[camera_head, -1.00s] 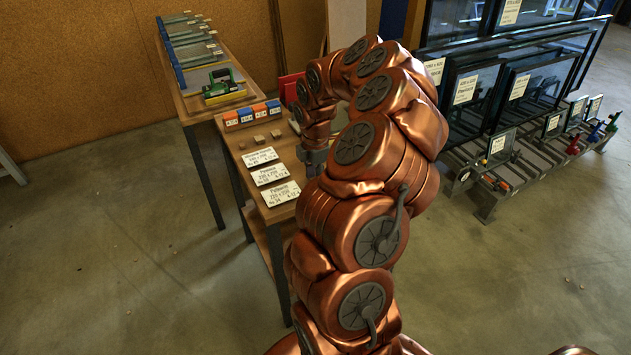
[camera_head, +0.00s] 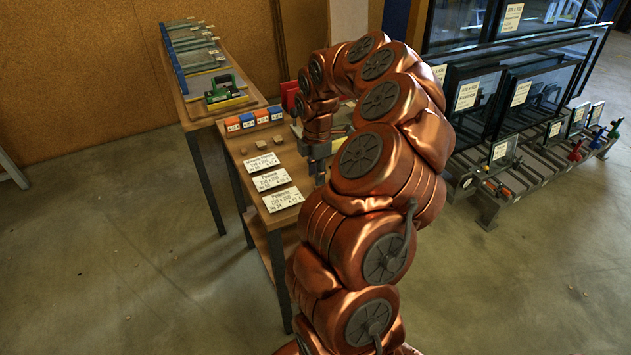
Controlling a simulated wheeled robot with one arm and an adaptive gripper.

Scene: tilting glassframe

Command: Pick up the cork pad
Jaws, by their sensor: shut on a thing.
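Small brown cork blocks (camera_head: 261,144) sit in a short row on the near table, behind the white cards. My gripper (camera_head: 320,178) points down over the right side of this table, to the right of the blocks and cards. Only its dark grey body and part of its fingers show beside my copper arm. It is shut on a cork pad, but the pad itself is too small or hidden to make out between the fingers.
White printed cards (camera_head: 273,180) lie along the table's left side. Red and blue blocks (camera_head: 253,118) line its far edge. A green tool (camera_head: 222,92) lies on the table behind. Dark framed glass panes (camera_head: 490,97) stand on a rack at right.

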